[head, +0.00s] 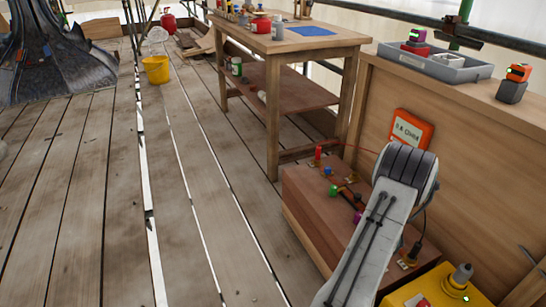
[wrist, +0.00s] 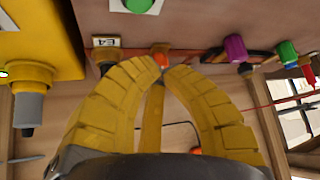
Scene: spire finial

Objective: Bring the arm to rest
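My arm (head: 375,225) reaches over the wooden box with coloured plugs (head: 305,205) in the head view. My gripper is hidden there behind the arm. In the wrist view my gripper (wrist: 164,66) shows curved yellow fingers with their tips drawn together. The tips are right by a small orange plug (wrist: 160,49) on the wooden box's face. I cannot tell whether they touch it. No held thing shows clearly between the fingers.
A yellow box (head: 440,290) with a grey knob stands close on the right of my arm. A purple plug (wrist: 235,50) and a green plug (wrist: 287,52) are near the fingers. A workbench (head: 285,42) stands behind. The plank floor at left is mostly clear.

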